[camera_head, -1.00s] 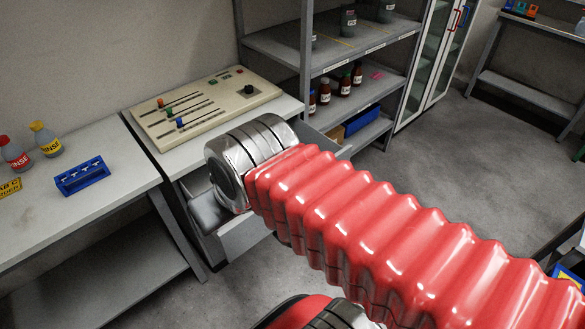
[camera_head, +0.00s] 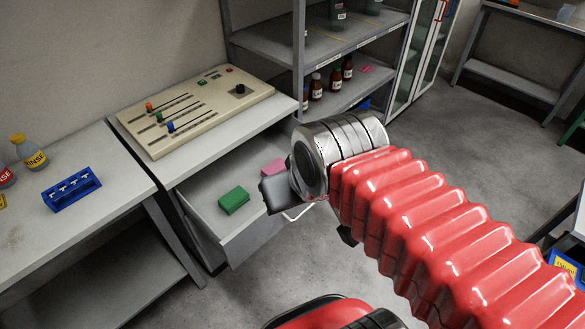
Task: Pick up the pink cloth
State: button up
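A pink piece that looks like a folded cloth (camera_head: 274,167) lies towards the back right of the open drawer (camera_head: 255,238), partly hidden by my arm. A green block or folded cloth (camera_head: 234,201) lies nearer the drawer's left side. My gripper (camera_head: 277,195) shows only as a dark grey part beyond the metal wrist, over the drawer's right side, close in the picture to the pink piece. Its fingertips are hidden, and I cannot tell whether it holds anything. Another small pink item (camera_head: 367,69) lies on the shelf behind.
A beige slider panel (camera_head: 195,108) sits on the counter above the drawer. A blue rack (camera_head: 71,190) and rinse bottles (camera_head: 30,153) stand on the left bench. A shelf unit (camera_head: 345,100) with several bottles stands behind my arm.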

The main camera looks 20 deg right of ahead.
aim_at(278, 166)
jog(key=u, duration=0.05)
jog(key=k, duration=1)
jog(key=u, duration=0.7)
jog(key=k, duration=0.35)
jog(key=u, duration=0.1)
jog(key=i, duration=1.8)
jog(key=z, duration=0.45)
jog(key=i, duration=0.5)
jog(key=z, duration=0.2)
